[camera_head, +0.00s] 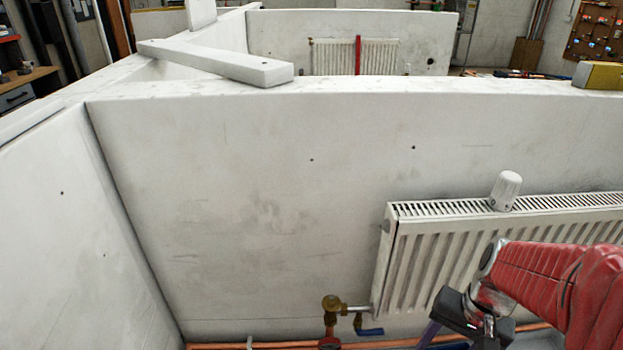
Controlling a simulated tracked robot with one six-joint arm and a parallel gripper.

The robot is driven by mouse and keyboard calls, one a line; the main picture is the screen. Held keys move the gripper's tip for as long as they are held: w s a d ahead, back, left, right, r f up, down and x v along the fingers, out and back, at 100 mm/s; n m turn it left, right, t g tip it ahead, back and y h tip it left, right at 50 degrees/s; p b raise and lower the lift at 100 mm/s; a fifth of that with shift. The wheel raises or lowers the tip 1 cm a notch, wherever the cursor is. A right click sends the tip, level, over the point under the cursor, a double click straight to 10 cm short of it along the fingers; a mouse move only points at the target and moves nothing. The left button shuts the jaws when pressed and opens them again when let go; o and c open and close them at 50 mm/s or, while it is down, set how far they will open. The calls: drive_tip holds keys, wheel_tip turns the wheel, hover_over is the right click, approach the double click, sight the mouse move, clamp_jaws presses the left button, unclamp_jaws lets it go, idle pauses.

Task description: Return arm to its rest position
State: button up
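My red arm reaches in from the right edge at the lower right, in front of the white radiator (408,250). My gripper (440,326) is at its end, a dark part pointing down near the bottom edge. Its fingertips are not clear, so I cannot tell whether it is open or shut or holds anything. A white thermostat head (505,190) stands on the radiator's top grille, apart from my gripper. A brass valve (332,304) is at the radiator's lower left, left of my gripper.
A blue lever (370,332) and copper pipes (270,346) run low along the wall. A white partition (250,200) closes the bay behind and at left. A white board (215,62) and a yellow object (598,75) lie on its top. The space left of the valve is clear.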

drive_tip(key=a+r+n+t+h, duration=0.1)
drive_tip(key=a+r+n+t, duration=0.4)
drive_tip(key=a+r, duration=0.5)
wheel_tip(320, 180, up, 5)
drive_tip(key=shift+s+a+f+n+h, duration=0.1)
drive_tip(key=shift+s+a+n+h, duration=0.25)
drive_tip(key=shift+n, duration=0.45)
